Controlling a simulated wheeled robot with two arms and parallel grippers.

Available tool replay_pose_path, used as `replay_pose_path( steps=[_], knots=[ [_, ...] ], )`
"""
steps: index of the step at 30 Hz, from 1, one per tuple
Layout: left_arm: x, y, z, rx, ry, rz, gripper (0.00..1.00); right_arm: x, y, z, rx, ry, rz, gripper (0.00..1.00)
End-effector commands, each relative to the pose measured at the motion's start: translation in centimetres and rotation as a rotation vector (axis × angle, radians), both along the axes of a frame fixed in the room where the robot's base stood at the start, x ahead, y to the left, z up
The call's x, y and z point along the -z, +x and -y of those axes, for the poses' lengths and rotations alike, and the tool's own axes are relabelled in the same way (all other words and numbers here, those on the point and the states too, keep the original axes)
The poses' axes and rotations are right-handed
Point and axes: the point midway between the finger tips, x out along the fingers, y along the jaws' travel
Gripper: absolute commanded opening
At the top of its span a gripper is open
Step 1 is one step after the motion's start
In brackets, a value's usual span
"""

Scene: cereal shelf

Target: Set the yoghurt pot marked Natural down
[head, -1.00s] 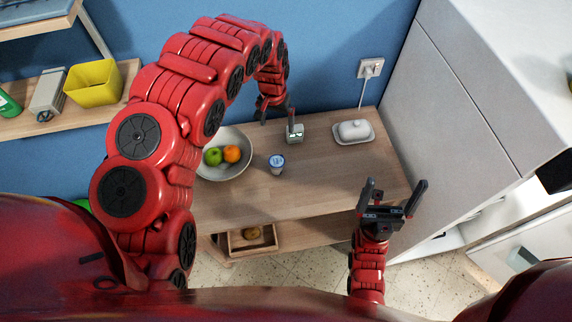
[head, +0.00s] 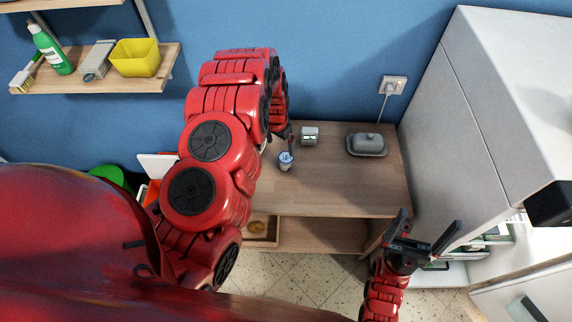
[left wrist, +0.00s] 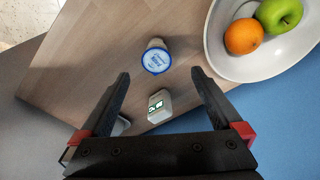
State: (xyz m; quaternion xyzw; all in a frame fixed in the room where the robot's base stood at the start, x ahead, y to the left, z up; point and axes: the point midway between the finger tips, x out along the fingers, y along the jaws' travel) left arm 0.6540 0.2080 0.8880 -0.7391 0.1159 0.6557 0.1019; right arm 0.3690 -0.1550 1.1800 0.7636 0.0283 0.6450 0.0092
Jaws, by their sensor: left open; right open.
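A small yoghurt pot (head: 286,161) with a blue and white lid stands upright on the wooden table. It also shows in the left wrist view (left wrist: 157,57), where its lid lettering is too small to read for sure. My left gripper (left wrist: 162,75) is open and empty, with the pot just beyond its fingertips and apart from them. In the head view this gripper is mostly hidden behind my left arm, close to the pot. My right gripper (head: 429,222) is open and empty near the table's front right corner.
A small white device with a display (head: 309,136) stands behind the pot, and a grey lidded butter dish (head: 368,145) is to its right. A bowl (left wrist: 260,66) holds an orange and a green apple. The table's front right is clear. A tall white cabinet (head: 450,110) borders the right.

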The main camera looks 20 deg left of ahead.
Motion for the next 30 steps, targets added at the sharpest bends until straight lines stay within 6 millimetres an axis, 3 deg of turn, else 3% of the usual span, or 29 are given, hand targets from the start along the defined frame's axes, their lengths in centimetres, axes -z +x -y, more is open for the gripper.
replay_pose_path(
  steps=[3,11,12,13,30],
  knots=[
    [3.0,0.2,0.0,0.0,0.001,0.0,0.99,2.8,0.0,0.0,0.0,0.0,0.0,0.98],
    [7.1,0.7,0.3,-0.001,0.0,0.0,0.99,7.6,0.0,0.0,0.0,0.0,0.0,0.98],
    [6.4,0.7,0.4,0.0,-0.001,-0.001,0.99,5.9,0.0,0.0,0.0,0.0,-0.001,0.98],
    [6.7,0.8,0.4,0.0,-0.001,-0.003,0.99,5.7,0.0,0.0,0.0,0.0,0.0,0.98],
    [10.2,1.5,1.0,-0.001,-0.001,-0.001,0.99,3.8,0.0,0.0,0.0,0.0,0.0,0.98]
  ],
)
